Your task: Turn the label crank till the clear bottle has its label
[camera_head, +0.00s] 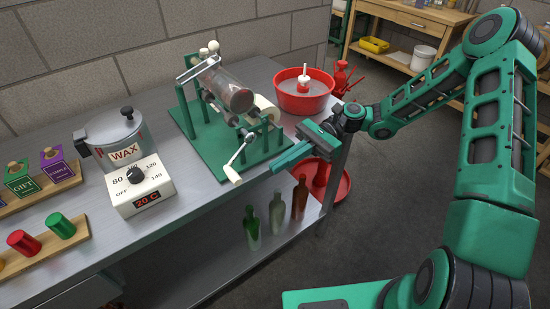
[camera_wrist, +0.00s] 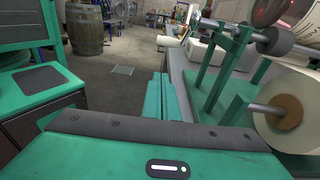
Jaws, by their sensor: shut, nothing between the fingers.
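The labelling machine stands on a green base (camera_head: 210,150) on the metal bench. The clear bottle (camera_head: 232,92) lies tilted in its cradle and also shows at the top right of the wrist view (camera_wrist: 283,8). The label crank (camera_head: 240,157) is on the machine's front side, its pale handle (camera_head: 232,174) hanging low. The label roll (camera_head: 266,108) sits at the right end; it is large in the wrist view (camera_wrist: 292,110). My gripper (camera_head: 282,163) is shut and empty, just right of the crank, apart from the handle. The crank is not visible in the wrist view.
A wax pot (camera_head: 118,145) with a heater dial stands left of the machine. A red basin (camera_head: 303,92) sits behind my gripper at the bench's right end. Green and brown bottles (camera_head: 276,213) stand on the lower shelf. A barrel (camera_wrist: 84,28) stands farther off.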

